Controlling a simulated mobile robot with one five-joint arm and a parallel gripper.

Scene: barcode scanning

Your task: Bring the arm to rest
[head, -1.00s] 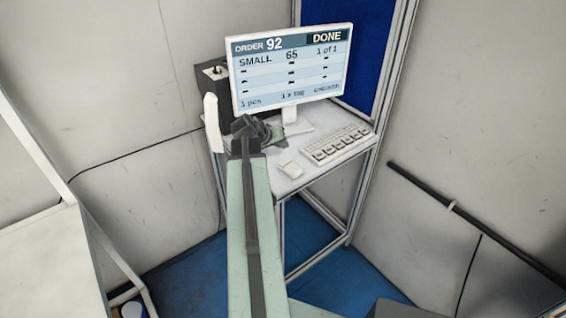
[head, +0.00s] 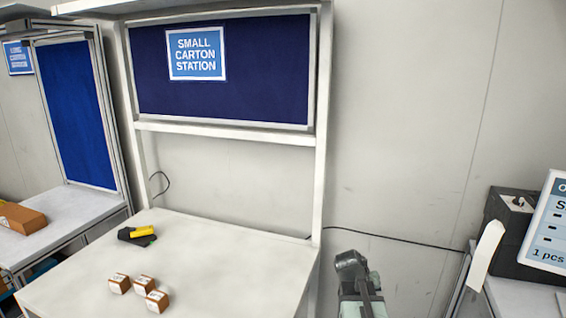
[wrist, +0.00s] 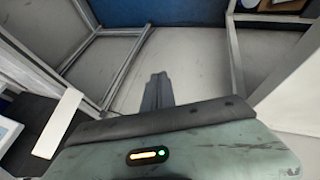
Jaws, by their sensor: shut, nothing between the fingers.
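My gripper (head: 352,262) shows low in the head view, right of the small carton station table (head: 215,260) and left of the desk with the screen. It is shut and empty. In the wrist view its dark fingers (wrist: 156,92) lie together over a pale floor area and touch nothing that I can see. The rest of my arm runs out of the bottom of the head view.
Three small brown cartons (head: 145,285) and a yellow-black scanner (head: 140,235) lie on the table. On the right are a black printer (head: 512,230) with a white strip (head: 484,255) and a screen (head: 548,235). A cable (head: 400,241) crosses the wall.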

